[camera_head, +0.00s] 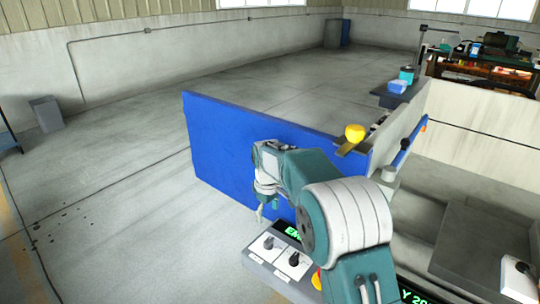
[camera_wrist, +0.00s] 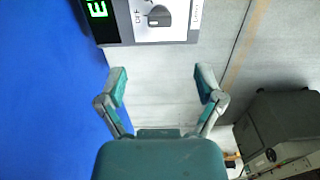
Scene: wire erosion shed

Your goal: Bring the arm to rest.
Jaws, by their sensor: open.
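My arm is bent in the middle of the head view, with my gripper (camera_head: 267,207) hanging down in front of a blue panel (camera_head: 235,135). In the wrist view my gripper (camera_wrist: 160,78) shows two green and grey fingers spread wide apart, with nothing between them. A control panel with rotary knobs (camera_head: 282,257) sits just below and right of the gripper in the head view. One knob (camera_wrist: 158,15) shows at the top of the wrist view, beyond the fingertips. The gripper appears apart from both panels.
A yellow rounded piece (camera_head: 355,133) stands at the blue panel's right end. A workbench with equipment (camera_head: 480,65) is at the back right. A grey bin (camera_head: 46,113) stands at the left wall.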

